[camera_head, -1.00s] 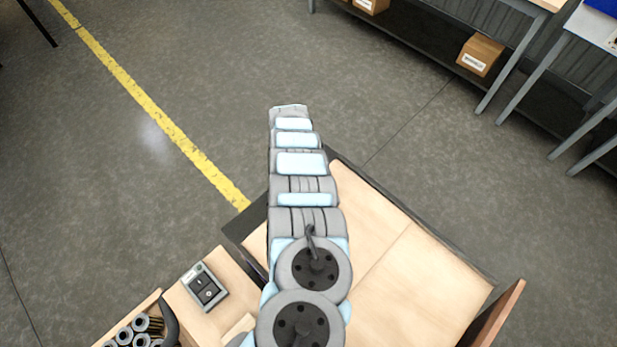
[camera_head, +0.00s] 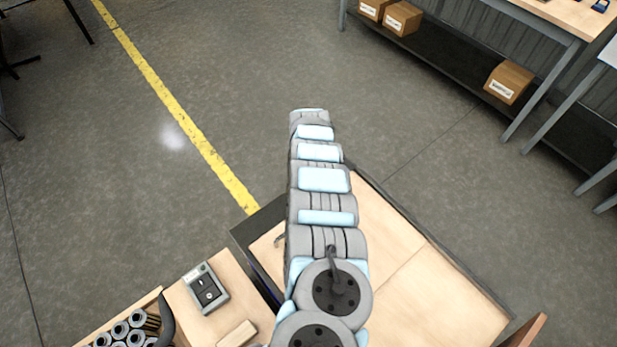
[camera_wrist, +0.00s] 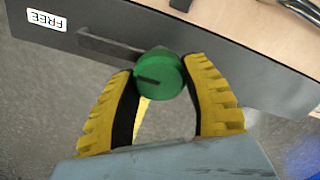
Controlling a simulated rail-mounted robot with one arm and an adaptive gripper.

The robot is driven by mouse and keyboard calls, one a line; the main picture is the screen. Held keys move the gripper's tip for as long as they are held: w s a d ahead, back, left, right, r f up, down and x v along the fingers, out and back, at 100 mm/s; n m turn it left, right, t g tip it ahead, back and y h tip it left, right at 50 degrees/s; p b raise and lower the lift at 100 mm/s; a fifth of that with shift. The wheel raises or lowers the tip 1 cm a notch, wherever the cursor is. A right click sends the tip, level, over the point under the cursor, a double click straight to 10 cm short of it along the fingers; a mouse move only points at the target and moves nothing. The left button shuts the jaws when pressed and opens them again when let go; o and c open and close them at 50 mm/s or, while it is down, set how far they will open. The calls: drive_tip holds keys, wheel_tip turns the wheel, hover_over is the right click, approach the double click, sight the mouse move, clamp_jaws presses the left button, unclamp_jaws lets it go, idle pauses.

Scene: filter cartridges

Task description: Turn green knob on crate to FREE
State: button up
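In the wrist view the green knob (camera_wrist: 160,72) is on a dark grey panel (camera_wrist: 215,52), with a short dark mark on its face pointing left. A white FREE label (camera_wrist: 47,20), seen upside down, is on the panel at the upper left, apart from the knob. A dark bar runs along the panel between label and knob. My gripper (camera_wrist: 160,70) has its yellow fingers on both sides of the knob, their tips appearing to touch it. In the head view, my arm hides the knob and the gripper.
In the head view a control box (camera_head: 206,288) with dark switches stands on a wooden surface at the lower left. A crate of metal cylinders (camera_head: 125,330) is beside it. Cardboard boxes (camera_head: 508,82) sit on a shelf at the upper right.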

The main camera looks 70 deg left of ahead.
drive_tip(key=o, duration=0.5)
drive_tip(key=shift+r, duration=6)
